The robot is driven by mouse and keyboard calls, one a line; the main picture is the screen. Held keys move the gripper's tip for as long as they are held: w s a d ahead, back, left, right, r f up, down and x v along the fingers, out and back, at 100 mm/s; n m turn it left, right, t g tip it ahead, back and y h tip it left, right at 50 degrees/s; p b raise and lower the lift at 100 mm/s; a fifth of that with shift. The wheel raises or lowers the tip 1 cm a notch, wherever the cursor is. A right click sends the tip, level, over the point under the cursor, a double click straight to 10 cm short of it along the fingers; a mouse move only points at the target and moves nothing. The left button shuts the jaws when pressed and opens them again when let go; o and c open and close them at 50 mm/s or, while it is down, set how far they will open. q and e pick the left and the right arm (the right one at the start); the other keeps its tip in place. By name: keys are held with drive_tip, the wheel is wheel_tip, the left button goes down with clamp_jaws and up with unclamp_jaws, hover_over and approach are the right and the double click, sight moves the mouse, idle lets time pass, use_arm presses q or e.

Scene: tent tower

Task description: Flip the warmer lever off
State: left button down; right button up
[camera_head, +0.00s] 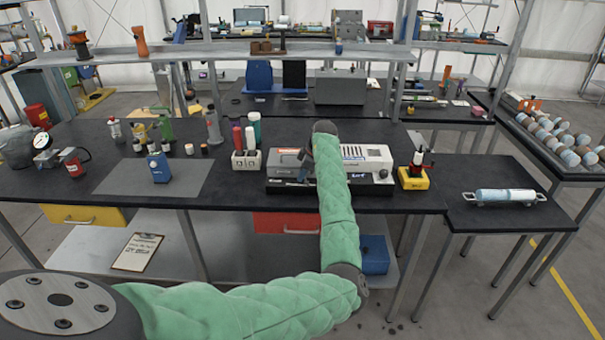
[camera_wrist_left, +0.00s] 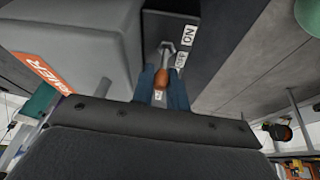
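The warmer is a grey box (camera_head: 286,168) with an orange label, on the dark workbench; it fills the upper left of the left wrist view (camera_wrist_left: 85,35). Its dark side panel carries ON and OFF labels. The warmer lever (camera_wrist_left: 161,78) has a metal shaft and an orange-brown knob, pointing down in that view, away from the ON label. My left gripper (camera_wrist_left: 162,85) has its blue fingers on both sides of the knob, with little or no gap. In the head view my left gripper (camera_head: 305,166) is partly covered by my forearm, and the lever is hidden. My right gripper is out of view.
A white and grey machine (camera_head: 372,158) stands right of the warmer. A yellow-based device (camera_head: 413,178) sits further right. A white holder with bottles (camera_head: 246,160) stands to the left. A metal shelf (camera_head: 220,52) crosses behind the bench.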

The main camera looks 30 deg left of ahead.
use_arm(q)
drive_tip(key=shift+s+a+t+h, duration=0.15)
drive_tip(key=shift+a+t+h, duration=0.15)
drive_tip(key=shift+t+h, duration=0.35)
drive_tip(key=c, duration=1.7)
unclamp_jaws()
drive_tip(key=shift+f, duration=0.1)
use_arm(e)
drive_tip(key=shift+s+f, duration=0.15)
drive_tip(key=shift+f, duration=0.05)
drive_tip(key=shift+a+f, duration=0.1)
